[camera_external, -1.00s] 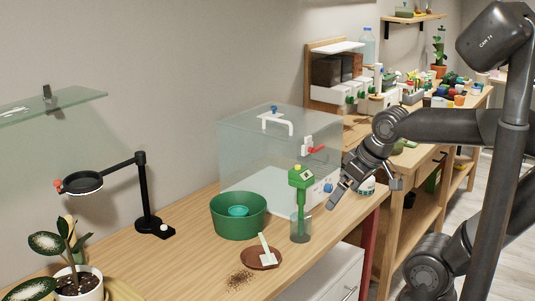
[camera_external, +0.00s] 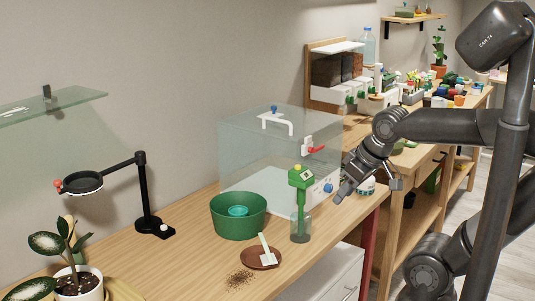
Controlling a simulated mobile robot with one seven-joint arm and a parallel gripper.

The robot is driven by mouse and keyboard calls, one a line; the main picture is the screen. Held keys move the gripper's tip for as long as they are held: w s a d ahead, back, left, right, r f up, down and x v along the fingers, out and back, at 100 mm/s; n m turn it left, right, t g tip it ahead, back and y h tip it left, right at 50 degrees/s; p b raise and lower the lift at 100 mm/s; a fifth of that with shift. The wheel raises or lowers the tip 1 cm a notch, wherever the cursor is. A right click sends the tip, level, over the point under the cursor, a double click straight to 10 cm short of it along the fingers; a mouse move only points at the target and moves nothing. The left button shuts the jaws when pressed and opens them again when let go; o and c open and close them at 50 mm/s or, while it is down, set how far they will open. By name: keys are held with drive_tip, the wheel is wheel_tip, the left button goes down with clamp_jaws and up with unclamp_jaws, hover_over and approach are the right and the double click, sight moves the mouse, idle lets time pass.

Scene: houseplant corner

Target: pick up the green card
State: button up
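I cannot make out a green card with certainty in the external view. My gripper (camera_external: 365,193) hangs over the right front edge of the near wooden table, in front of the clear box. Its two fingers appear spread apart, and I see nothing held between them. A small white container (camera_external: 367,187) with green on it shows just behind the fingers and is partly hidden by them.
The near table (camera_external: 190,262) holds a clear box (camera_external: 262,150), a green pot (camera_external: 238,222), a green meter (camera_external: 301,183) in a glass, a brown saucer (camera_external: 262,261) and a black lamp (camera_external: 146,195). Spilled soil (camera_external: 239,279) lies at the front. Cluttered benches stand at the back right.

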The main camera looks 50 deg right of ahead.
drive_tip(key=m+g+h, duration=0.4)
drive_tip(key=m+h, duration=0.1)
drive_tip(key=m, duration=0.2)
approach(262, 238)
drive_tip(key=f, duration=0.2)
drive_tip(key=x, duration=0.5)
drive_tip(key=shift+d+f, duration=0.1)
drive_tip(key=shift+d, duration=0.3)
drive_tip(key=shift+w+d+x, duration=0.1)
drive_tip(key=shift+x, duration=1.25)
drive_tip(key=shift+w+d+x, duration=0.1)
drive_tip(key=shift+x, duration=1.25)
drive_tip(key=shift+c, duration=0.3)
clamp_jaws()
